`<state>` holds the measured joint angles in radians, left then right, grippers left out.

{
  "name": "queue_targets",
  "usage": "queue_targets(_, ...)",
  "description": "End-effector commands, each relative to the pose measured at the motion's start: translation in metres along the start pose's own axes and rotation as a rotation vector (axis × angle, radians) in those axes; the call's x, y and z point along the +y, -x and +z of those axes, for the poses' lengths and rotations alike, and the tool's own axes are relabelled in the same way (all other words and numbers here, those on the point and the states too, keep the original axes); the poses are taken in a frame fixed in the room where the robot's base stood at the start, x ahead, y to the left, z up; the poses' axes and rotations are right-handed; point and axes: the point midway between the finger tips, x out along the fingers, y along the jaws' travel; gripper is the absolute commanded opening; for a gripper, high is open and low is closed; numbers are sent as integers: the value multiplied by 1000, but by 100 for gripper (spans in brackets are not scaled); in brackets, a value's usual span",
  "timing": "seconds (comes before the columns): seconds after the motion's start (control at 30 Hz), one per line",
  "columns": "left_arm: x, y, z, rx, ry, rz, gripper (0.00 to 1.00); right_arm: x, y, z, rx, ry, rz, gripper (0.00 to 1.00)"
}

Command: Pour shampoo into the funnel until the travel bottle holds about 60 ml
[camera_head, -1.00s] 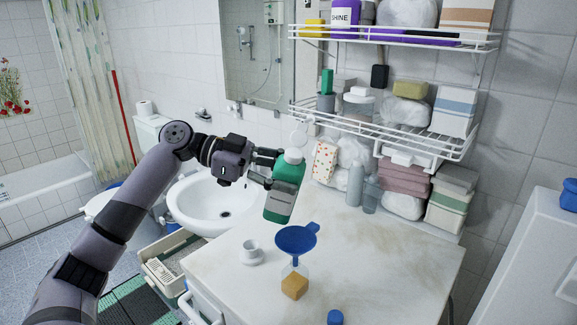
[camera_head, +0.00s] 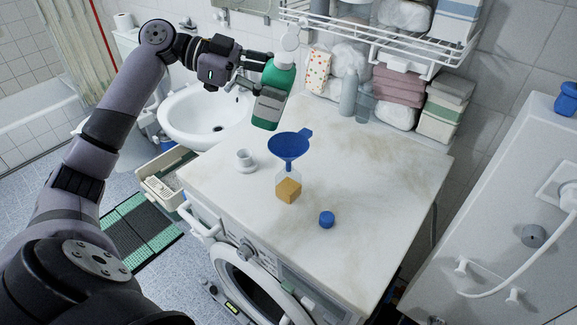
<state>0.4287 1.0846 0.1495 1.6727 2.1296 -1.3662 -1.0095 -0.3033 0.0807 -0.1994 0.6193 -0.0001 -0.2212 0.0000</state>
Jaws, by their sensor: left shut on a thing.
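My left gripper (camera_head: 258,80) is shut on a green shampoo bottle (camera_head: 273,94) with a white pump top. It holds the bottle slightly tilted, above and behind the funnel, and apart from it. The blue funnel (camera_head: 290,146) sits in the top of the clear travel bottle (camera_head: 289,179) on the washing machine's top. Amber-coloured content fills the lower part of the travel bottle; the exact level cannot be read. A blue cap (camera_head: 326,219) lies on the top to the right of the travel bottle. My right gripper is out of view.
A small white cup-shaped item (camera_head: 245,161) stands left of the funnel. The sink (camera_head: 205,118) is behind at left. A wire shelf (camera_head: 385,42) with towels and bottles below it borders the back. The washing machine top (camera_head: 385,190) is clear at right.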

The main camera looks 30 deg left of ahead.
Motion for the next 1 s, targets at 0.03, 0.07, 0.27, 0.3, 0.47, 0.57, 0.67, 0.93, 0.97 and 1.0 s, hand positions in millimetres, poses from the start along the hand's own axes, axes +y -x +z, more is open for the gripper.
queue_targets(0.03,0,0,0,-1,-2,-1,0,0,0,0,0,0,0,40)
queue_targets(0.07,0,0,-1,0,-2,-1,0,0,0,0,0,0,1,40)
queue_targets(0.27,0,1,-1,-9,-8,-1,0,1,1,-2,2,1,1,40)
queue_targets(0.3,-1,2,-1,-21,-15,-1,0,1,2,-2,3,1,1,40)
queue_targets(0.47,-1,2,1,-44,-27,-1,0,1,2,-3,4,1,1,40)
queue_targets(0.57,-1,2,1,-44,-27,-1,0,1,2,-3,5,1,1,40)
queue_targets(0.67,-1,2,2,-58,-36,-2,0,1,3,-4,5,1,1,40)
queue_targets(0.93,-2,3,5,-88,-52,-1,0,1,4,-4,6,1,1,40)
queue_targets(0.97,-2,3,5,-88,-52,-1,0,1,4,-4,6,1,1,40)
queue_targets(1.0,-2,3,4,-90,-54,-1,0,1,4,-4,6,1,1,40)
